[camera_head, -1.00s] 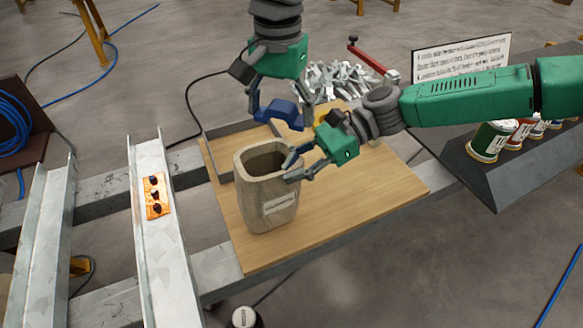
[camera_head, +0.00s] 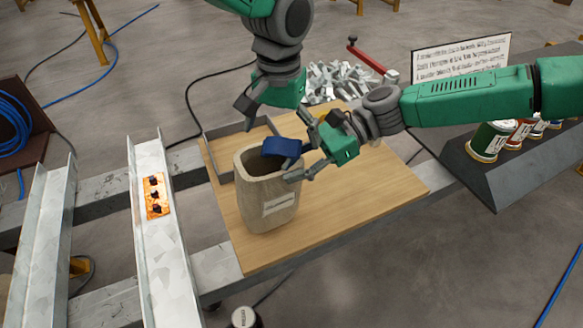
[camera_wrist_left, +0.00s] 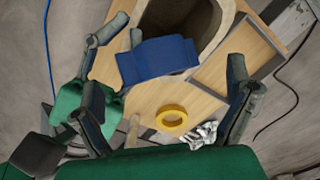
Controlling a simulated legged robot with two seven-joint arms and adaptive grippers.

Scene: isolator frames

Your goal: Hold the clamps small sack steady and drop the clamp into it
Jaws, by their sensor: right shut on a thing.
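The small sack (camera_head: 268,205), beige with a pale label, stands upright and open on the wooden board. The blue clamp (camera_head: 282,147) is at the far side of the sack's mouth. It overlaps the rim, and I cannot tell whether it touches it. My left gripper (camera_head: 280,122) is above the clamp. In the left wrist view its fingers are spread wide, with gaps on both sides of the clamp (camera_wrist_left: 157,60). The sack's mouth (camera_wrist_left: 185,18) lies just beyond the clamp there. My right gripper (camera_head: 303,160) is shut on the sack's right rim.
A yellow ring (camera_wrist_left: 172,117) lies on the board (camera_head: 375,185). Metal pieces (camera_head: 340,82) are piled behind it. A grey tray wall (camera_head: 218,150) is left of the sack. Jars (camera_head: 490,140) stand at right. A metal channel (camera_head: 165,245) with an orange plate is at left.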

